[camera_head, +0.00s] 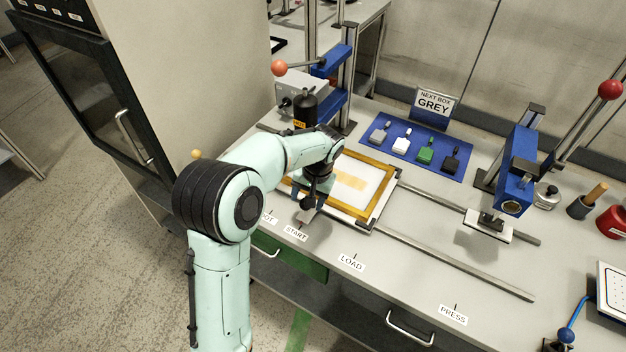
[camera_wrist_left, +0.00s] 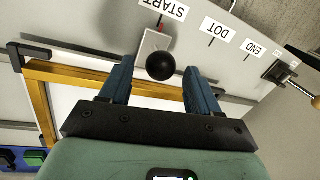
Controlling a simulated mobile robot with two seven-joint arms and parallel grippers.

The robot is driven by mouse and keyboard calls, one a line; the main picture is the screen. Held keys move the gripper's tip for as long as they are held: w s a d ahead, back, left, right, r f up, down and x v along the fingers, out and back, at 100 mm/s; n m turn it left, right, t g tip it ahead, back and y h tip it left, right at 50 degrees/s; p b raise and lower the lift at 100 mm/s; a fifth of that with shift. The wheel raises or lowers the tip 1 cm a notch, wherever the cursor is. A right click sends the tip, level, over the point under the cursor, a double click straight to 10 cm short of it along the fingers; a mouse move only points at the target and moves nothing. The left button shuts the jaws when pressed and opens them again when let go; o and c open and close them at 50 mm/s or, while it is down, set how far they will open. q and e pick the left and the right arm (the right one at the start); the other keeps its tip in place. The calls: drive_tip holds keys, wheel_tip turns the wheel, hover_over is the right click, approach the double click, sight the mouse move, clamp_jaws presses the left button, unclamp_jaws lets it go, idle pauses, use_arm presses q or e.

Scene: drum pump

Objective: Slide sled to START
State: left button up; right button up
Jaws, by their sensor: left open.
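The sled is a wooden-framed white screen (camera_head: 378,205) on two metal rails, beside the START label (camera_head: 296,233). In the left wrist view, a round black knob (camera_wrist_left: 160,66) stands on a pale tab (camera_wrist_left: 150,43) at the sled's front edge. A small red mark lies between this tab and the START label (camera_wrist_left: 170,10). My left gripper (camera_wrist_left: 158,80) is open, with one finger on each side of the knob in the picture. I cannot tell whether they touch it. In the head view, my left arm hides part of the frame. My right gripper is not in view.
LOAD (camera_head: 351,262) and PRESS (camera_head: 453,315) labels run right along the bench edge. The rails (camera_head: 470,269) are clear towards the blue press (camera_head: 517,165).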

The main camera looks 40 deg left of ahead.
use_arm(q)
wheel_tip(320, 180, up, 10)
drive_tip(key=d+p, duration=0.1)
drive_tip(key=shift+w+d, duration=0.4)
drive_tip(key=shift+w, duration=0.05)
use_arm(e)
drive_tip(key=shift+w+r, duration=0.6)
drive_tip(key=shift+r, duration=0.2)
